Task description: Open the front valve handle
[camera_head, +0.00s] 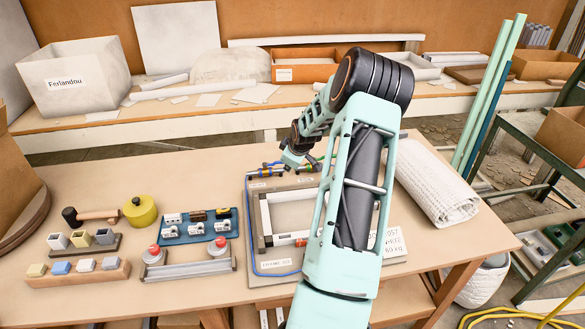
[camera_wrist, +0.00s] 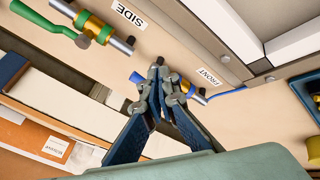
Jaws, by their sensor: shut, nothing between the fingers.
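The front valve (camera_head: 265,172) lies at the back left of the grey board, a short metal pipe with a yellow and blue body. In the wrist view the front valve (camera_wrist: 187,88) is partly hidden behind my fingers, beside the FRONT label (camera_wrist: 208,77). A small blue handle (camera_head: 272,163) shows at it in the head view; in the wrist view I cannot make it out clearly. My gripper (camera_wrist: 158,78) is shut and empty, its tips over or right beside the front valve; contact cannot be told. In the head view my gripper (camera_head: 287,166) is small and partly hidden.
The side valve (camera_wrist: 92,30) with its green handle (camera_wrist: 45,18) is close by, marked SIDE. A frame (camera_head: 262,215) stands on the board (camera_head: 250,240). A blue tray (camera_head: 195,238) is to the left, a white roll (camera_head: 437,185) to the right.

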